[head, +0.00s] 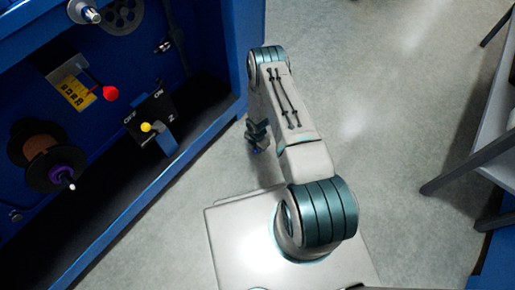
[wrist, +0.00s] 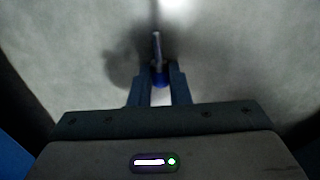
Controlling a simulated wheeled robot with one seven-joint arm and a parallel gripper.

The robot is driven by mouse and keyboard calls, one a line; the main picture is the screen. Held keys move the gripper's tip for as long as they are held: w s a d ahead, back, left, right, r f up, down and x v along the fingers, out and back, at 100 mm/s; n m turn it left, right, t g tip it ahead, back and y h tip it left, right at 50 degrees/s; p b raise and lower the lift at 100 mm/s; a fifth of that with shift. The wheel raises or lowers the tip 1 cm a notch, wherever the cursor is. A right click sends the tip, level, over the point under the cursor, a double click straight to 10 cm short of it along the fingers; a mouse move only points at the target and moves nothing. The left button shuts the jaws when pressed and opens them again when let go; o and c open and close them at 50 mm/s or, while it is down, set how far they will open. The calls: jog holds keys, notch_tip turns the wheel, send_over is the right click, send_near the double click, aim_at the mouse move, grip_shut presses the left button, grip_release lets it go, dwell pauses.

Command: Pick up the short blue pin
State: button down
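A small pin with a blue body (wrist: 159,78) and a thin grey metal shaft sits between the fingertips in the wrist view. My gripper (wrist: 160,84) has one finger on each side of the blue part and appears shut on it. The shaft points away from the fingers. In the head view my gripper (head: 257,143) hangs over the open floor, left of my arm, with a small blue spot at its lower end. Most of the pin is hidden there.
A blue machine frame (head: 205,125) stands at the left, holding a brown and purple spool (head: 45,160), a red knob (head: 110,93) and a yellow knob (head: 146,127). A grey table (head: 490,140) is at the right. The grey floor (head: 370,110) between is clear.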

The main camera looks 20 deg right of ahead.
jog(key=shift+r, duration=0.1)
notch_tip(320, 180, up, 4)
jog(key=shift+r+p, duration=0.1)
jog(key=shift+p, duration=1.1)
jog(key=s+d+r+p, duration=0.4)
jog(key=s+d+r, duration=0.2)
jog(key=d, duration=0.4)
jog(key=shift+s+r, duration=0.15)
jog(key=shift+r, duration=0.15)
